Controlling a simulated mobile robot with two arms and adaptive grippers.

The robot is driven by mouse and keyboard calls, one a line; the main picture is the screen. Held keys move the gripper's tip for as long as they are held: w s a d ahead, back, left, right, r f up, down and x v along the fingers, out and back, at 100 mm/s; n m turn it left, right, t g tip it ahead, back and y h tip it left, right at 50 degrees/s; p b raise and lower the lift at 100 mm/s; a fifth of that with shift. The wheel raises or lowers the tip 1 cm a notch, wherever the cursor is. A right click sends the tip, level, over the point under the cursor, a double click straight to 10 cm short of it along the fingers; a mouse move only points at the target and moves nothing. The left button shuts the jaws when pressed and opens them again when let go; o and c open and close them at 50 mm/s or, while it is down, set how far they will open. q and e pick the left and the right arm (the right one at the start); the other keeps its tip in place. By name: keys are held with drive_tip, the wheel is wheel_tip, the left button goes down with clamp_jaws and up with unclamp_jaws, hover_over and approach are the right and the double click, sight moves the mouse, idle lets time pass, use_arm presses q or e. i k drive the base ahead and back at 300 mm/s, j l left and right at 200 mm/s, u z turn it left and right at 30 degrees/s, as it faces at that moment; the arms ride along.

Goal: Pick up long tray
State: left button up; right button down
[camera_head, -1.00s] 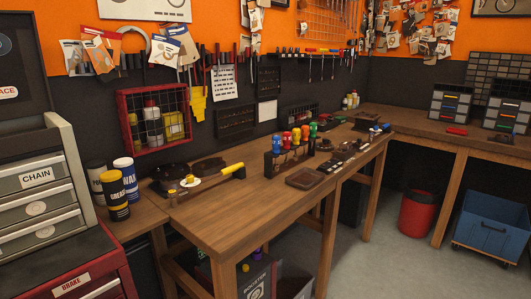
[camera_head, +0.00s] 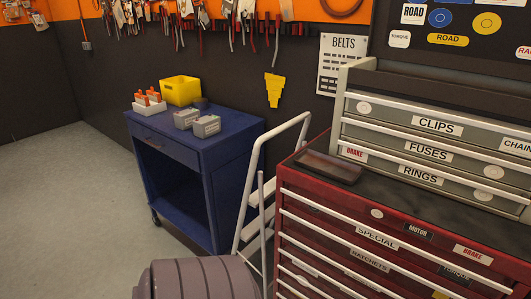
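A long, shallow dark tray (camera_head: 328,167) lies on the black top of the red tool chest (camera_head: 375,240), near its left end. It sits in front of the grey drawer unit and looks empty. Neither of my grippers is in view.
A grey drawer unit (camera_head: 432,126) stands on the chest. A white stepladder (camera_head: 262,178) leans close to the chest's left side. A blue cart (camera_head: 195,150) holds a yellow bin (camera_head: 180,91) and grey boxes. A ribbed purple-grey rounded object (camera_head: 198,279) is at the bottom. Floor at left is clear.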

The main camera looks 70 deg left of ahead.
sight(343, 171)
drive_tip(key=u, duration=1.75)
drive_tip(key=z, duration=0.25)
drive_tip(key=i+j+z, duration=0.1)
drive_tip(key=j+z, duration=0.3)
drive_tip(key=i+j+z, duration=0.1)
drive_tip(key=z, duration=0.35)
drive_tip(key=j+z, duration=0.4)
